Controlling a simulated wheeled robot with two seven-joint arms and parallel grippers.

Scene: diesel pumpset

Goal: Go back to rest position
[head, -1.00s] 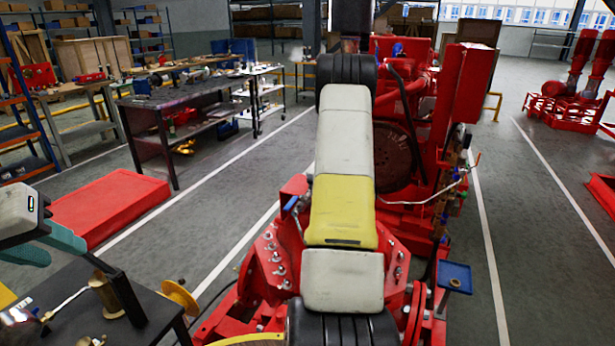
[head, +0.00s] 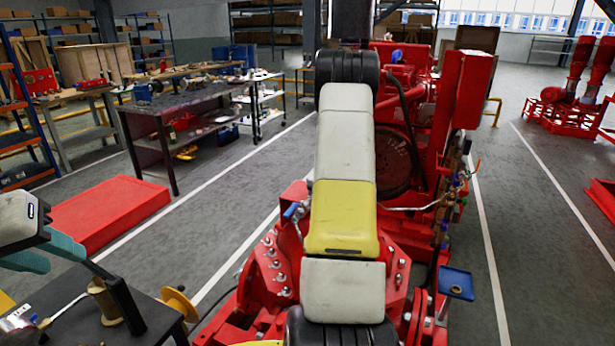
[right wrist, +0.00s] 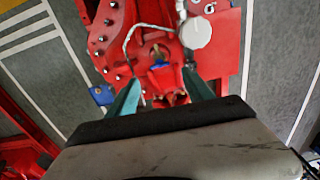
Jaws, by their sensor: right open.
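My left gripper (head: 45,258) shows at the left edge of the head view, above the corner of a dark table; its teal fingers are partly cut off, so whether they are apart is unclear. My right gripper (right wrist: 161,96) shows in the right wrist view with its two teal fingers apart. No object is visibly held between them. Behind the fingers is a red machine with a blue-handled valve (right wrist: 160,68). In the head view my right gripper is hidden by my own arm, which runs up the middle.
The red pumpset (head: 455,110) stands around and behind my arm. The dark table (head: 80,295) at lower left holds a brass part (head: 103,300). Floor on the right is largely clear.

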